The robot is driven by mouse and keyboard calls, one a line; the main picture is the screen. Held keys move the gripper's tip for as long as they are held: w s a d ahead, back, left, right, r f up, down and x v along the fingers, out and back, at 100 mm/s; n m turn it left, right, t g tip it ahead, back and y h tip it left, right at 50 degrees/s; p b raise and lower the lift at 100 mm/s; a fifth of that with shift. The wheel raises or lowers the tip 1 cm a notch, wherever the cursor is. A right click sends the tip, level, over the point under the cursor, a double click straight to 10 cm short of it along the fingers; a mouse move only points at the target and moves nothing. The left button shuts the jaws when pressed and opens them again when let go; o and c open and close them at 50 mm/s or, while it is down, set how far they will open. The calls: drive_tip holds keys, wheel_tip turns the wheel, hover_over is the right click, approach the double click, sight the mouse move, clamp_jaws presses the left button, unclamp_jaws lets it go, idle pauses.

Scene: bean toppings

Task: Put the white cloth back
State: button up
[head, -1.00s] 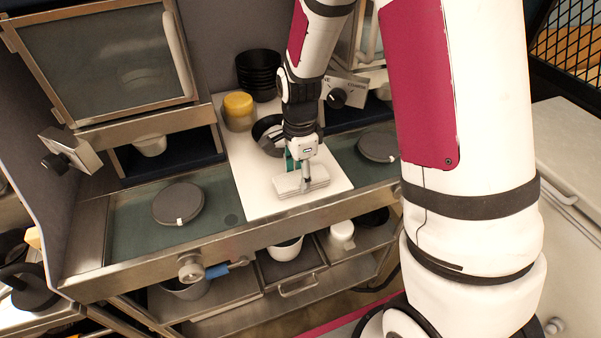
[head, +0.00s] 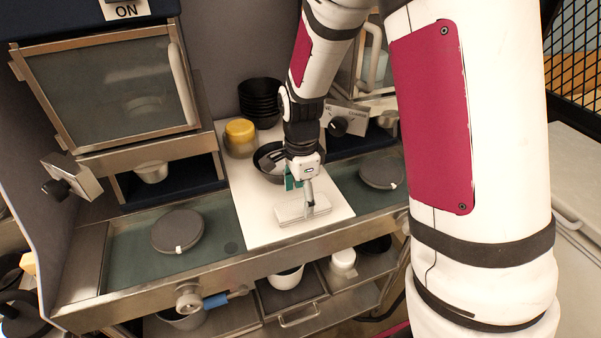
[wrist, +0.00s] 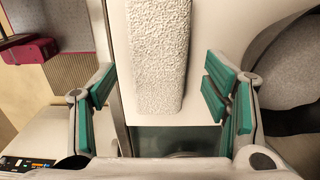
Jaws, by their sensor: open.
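The folded white cloth (head: 291,211) lies flat on the white board (head: 262,230), near the board's front edge. It also shows in the wrist view (wrist: 158,55) as a textured white strip. My gripper (head: 299,192) is just above the cloth in the head view. In the wrist view its green-padded fingers (wrist: 158,88) are spread wide apart, on either side of the cloth's line, with nothing between them held. The gripper hides part of the cloth in the head view.
Behind the gripper are a dark bowl (head: 268,158), a yellow-lidded jar (head: 240,138) and stacked black bowls (head: 260,97). Dark round lids lie left (head: 177,231) and right (head: 381,171) of the board. A lower shelf holds a white bowl (head: 286,278).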

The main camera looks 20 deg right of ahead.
sight(301, 204)
wheel_tip(301, 204, up, 10)
drive_tip(key=f, duration=0.1)
drive_tip(key=s+r+n+t, duration=0.5)
drive_tip(key=s+r+n, duration=0.9)
drive_tip(key=s+n, duration=0.4)
drive_tip(key=shift+d+t+b, duration=0.15)
drive_tip(key=shift+t+b, duration=0.15)
drive_tip(key=shift+b, duration=0.15)
